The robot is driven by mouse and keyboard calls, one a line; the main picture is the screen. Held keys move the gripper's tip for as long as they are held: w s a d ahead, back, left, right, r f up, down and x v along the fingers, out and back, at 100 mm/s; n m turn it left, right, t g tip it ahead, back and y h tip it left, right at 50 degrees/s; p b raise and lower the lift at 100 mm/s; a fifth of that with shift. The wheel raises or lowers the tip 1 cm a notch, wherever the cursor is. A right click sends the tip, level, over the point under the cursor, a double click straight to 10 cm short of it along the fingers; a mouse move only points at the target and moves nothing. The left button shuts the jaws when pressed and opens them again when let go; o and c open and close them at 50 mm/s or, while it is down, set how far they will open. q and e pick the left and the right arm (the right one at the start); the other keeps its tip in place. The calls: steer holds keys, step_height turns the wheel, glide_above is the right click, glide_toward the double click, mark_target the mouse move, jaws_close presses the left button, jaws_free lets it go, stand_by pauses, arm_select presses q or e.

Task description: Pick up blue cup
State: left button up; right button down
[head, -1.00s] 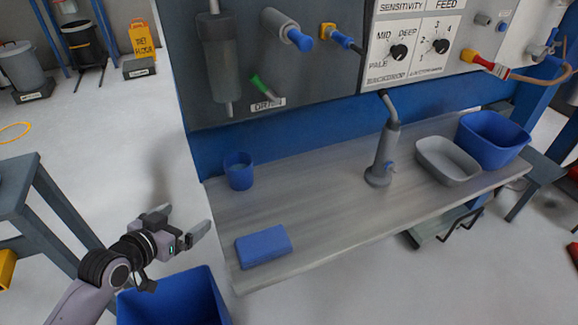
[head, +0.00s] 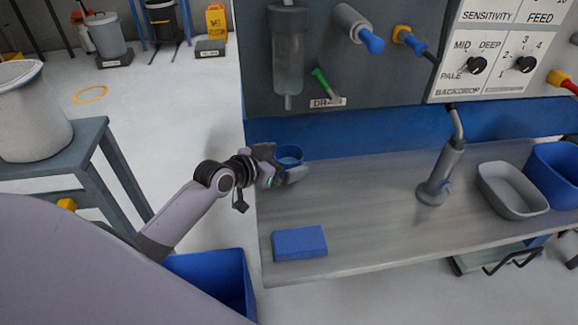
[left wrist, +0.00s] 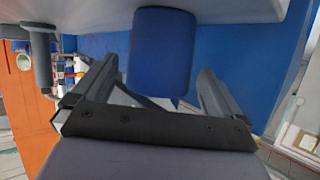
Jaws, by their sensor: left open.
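The blue cup (head: 289,157) stands upright at the left end of the grey shelf (head: 350,205), close to the blue back panel. My left gripper (head: 280,166) is at the cup, with its fingers open on either side of it. In the left wrist view the blue cup (left wrist: 161,52) sits between the two spread fingers of my left gripper (left wrist: 158,88). I cannot tell whether either finger touches it. The gripper hides part of the cup in the head view. My right gripper is not in view.
A blue block (head: 299,243) lies at the shelf's front left. A grey burner-like stand (head: 437,175), a grey tub (head: 512,190) and a blue tub (head: 560,172) stand to the right. A blue bin (head: 215,280) is below the shelf's left edge. The shelf's middle is clear.

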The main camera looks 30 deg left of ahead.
arm_select(q)
steer(key=shift+x, duration=1.15)
steer(key=c, duration=1.1)
steer(key=shift+o, duration=0.2)
steer(key=shift+s+r, duration=0.1)
steer(key=shift+r, duration=0.05)
